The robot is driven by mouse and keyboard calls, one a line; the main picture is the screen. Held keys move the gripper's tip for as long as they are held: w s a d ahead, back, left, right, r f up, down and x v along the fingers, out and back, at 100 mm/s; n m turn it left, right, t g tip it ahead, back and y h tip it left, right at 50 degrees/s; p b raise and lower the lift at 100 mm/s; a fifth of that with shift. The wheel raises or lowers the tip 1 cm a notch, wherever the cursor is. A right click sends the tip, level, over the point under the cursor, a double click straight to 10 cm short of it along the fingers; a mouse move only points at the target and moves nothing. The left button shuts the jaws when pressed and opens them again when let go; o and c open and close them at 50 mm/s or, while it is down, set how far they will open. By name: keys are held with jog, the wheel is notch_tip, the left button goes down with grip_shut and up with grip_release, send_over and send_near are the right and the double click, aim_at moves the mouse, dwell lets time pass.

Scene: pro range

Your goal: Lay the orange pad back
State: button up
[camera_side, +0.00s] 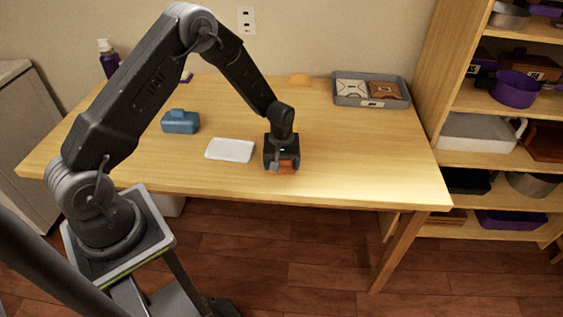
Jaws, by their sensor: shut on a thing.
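My gripper (284,165) points down over the front middle of the wooden table. It is shut on a small orange-brown piece, the orange pad (286,169), whose lower part shows below the jaws. The rest of the pad is hidden by the gripper. I cannot tell whether the pad touches the table. A white flat pad or dish (230,150) lies just left of my gripper, apart from it.
A blue block-like item (180,122) with a raised top sits farther left. A grey tray (371,102) at the back right holds a white and a brown item. The table's right side (370,150) is clear.

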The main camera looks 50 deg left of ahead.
jog(key=shift+f, duration=0.3)
jog(key=o, duration=0.8)
jog(key=shift+c, duration=0.2)
notch_tip(320, 180, up, 14)
jog(key=s+d+r+m+t, duration=0.35)
jog(key=s+r, duration=0.65)
jog(key=r, duration=0.5)
jog(key=s+d+r+m+t, duration=0.1)
jog(key=s+d+r+m, duration=0.1)
jog(key=s, duration=0.5)
jog(key=s+d+r+m+t, duration=0.1)
jog(key=s+m, duration=0.3)
jog(key=s, duration=0.4)
jog(key=shift+s+d+r+m, duration=0.25)
jog(key=shift+d+r+m, duration=0.1)
jog(key=shift+d+r, duration=0.45)
